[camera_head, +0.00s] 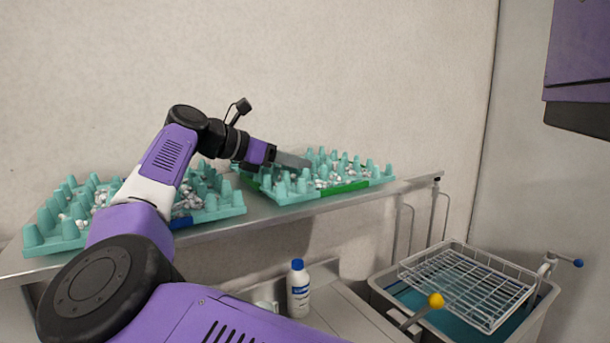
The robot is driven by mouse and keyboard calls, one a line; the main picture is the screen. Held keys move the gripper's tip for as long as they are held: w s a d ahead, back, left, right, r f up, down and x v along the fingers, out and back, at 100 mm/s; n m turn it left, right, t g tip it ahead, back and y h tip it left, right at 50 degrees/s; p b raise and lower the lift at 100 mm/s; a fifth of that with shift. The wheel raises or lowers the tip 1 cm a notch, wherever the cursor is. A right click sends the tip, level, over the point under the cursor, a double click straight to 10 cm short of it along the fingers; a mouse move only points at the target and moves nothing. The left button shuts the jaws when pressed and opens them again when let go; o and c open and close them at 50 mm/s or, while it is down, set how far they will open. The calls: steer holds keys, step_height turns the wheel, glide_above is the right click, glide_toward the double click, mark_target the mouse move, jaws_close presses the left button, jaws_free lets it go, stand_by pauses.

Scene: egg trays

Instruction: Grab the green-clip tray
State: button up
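The green-clip tray (292,200) is a teal egg tray with raised cones, on the right part of the metal shelf. Its green clip (345,187) is on the front edge, and small white and grey pieces lie among the cones. My gripper (298,162) reaches in from the left, with its grey finger part over the tray's back left area in the picture. I cannot tell whether it touches the tray. The finger gap is not visible, so open or shut is unclear. My wrist hides part of the tray's back left corner.
A second teal tray (45,247) with a blue clip (181,222) stands on the left of the shelf (225,231), partly behind my arm. Below are a white bottle with a blue cap (298,290), a wire basket (470,285) over a water-filled basin, and a yellow-knobbed lever (436,300).

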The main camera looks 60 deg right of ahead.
steer(key=p+x, duration=0.1)
steer(key=x, duration=0.2)
steer(key=p+x, duration=0.1)
steer(key=shift+s+d+r+p, duration=0.2)
steer(key=shift+s+r+p, duration=0.05)
steer(key=shift+r+p, duration=0.1)
steer(key=shift+s+d+f, duration=0.15)
steer(key=shift+d+f, duration=0.1)
steer(key=shift+f, duration=0.05)
jaws_close()
